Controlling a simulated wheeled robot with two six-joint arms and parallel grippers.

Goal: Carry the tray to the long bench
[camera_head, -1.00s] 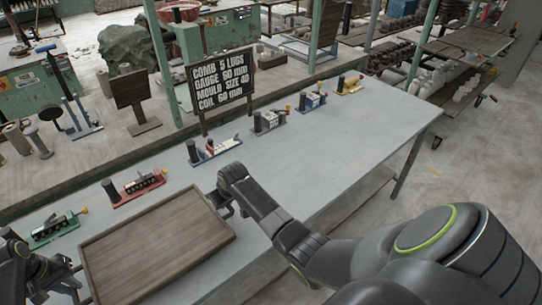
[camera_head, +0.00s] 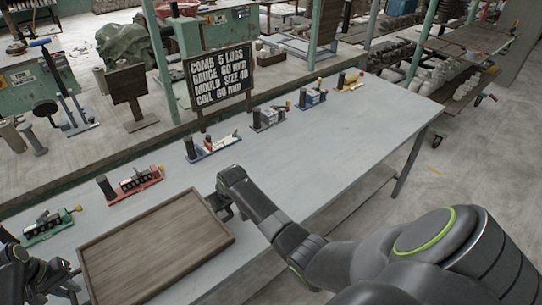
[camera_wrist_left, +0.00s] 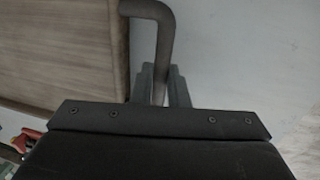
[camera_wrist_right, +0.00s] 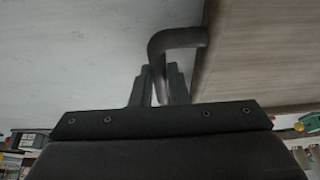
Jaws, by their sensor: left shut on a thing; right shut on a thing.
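The wooden tray (camera_head: 150,250), brown with a raised rim, is level over the near left part of the long pale grey bench (camera_head: 330,130). I cannot tell whether it touches the bench top. My left gripper (camera_head: 76,276) is shut on the tray's left handle; the dark bent handle (camera_wrist_left: 150,10) shows between its fingers in the left wrist view. My right gripper (camera_head: 228,211) is shut on the right handle, a dark bent bar (camera_wrist_right: 180,38) in the right wrist view. The left gripper is partly cut off at the head view's edge.
Along the bench's back stand a green device (camera_head: 50,226), a red one (camera_head: 132,183), a blue-and-white one (camera_head: 211,146) and several more. A black sign (camera_head: 218,83) with white lettering stands behind. The bench's middle and right are clear.

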